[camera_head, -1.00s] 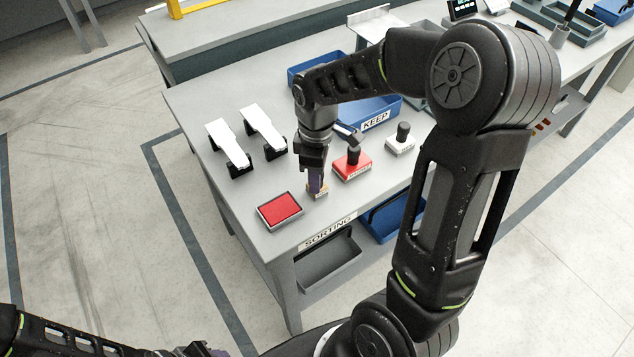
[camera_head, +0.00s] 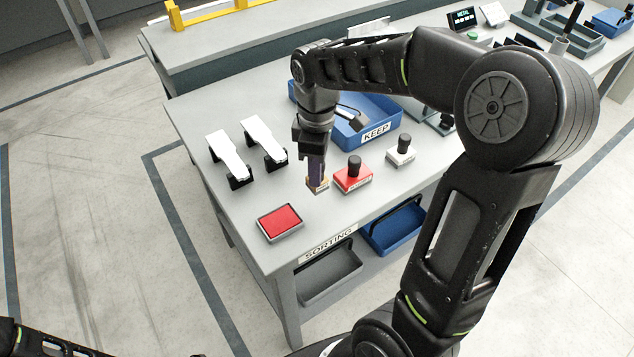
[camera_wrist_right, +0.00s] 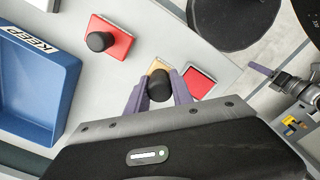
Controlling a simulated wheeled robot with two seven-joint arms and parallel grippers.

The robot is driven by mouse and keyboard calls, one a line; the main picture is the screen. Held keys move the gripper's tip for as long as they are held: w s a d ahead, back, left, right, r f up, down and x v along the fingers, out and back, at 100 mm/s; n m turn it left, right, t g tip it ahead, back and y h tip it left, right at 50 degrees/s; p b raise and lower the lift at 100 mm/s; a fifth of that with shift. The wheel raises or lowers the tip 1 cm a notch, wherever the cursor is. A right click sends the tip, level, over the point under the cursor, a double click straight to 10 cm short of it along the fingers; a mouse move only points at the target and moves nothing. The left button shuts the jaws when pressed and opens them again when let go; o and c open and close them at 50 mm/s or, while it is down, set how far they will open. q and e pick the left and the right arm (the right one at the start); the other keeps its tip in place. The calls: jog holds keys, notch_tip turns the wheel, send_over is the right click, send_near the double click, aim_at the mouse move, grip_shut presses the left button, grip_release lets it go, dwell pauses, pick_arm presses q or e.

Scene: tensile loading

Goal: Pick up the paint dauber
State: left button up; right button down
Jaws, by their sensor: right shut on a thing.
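The paint dauber, as I take it, is a tan block with a black knob (camera_wrist_right: 159,86); its base (camera_head: 318,187) shows under my right gripper in the head view. My right gripper (camera_head: 317,172) points down with its purple fingers on both sides of the knob, shut on it. The fingers also show in the wrist view (camera_wrist_right: 158,92). The dauber seems slightly above the table, but the gap is hard to judge. My left gripper (camera_wrist_right: 268,74) shows small at the right of the wrist view; its opening is unclear.
A red block with a black knob (camera_head: 352,181) stands close to the right, a white one (camera_head: 400,156) beyond it. A red pad in a tray (camera_head: 280,222) lies at the front left. The blue KEEP bin (camera_head: 375,132) and two white-topped stands (camera_head: 228,158) are behind.

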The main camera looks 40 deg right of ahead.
notch_tip(320, 180, up, 4)
jog(key=shift+f, duration=0.2)
pick_arm(q)
jog(key=shift+f, duration=0.15)
dwell(1.8)
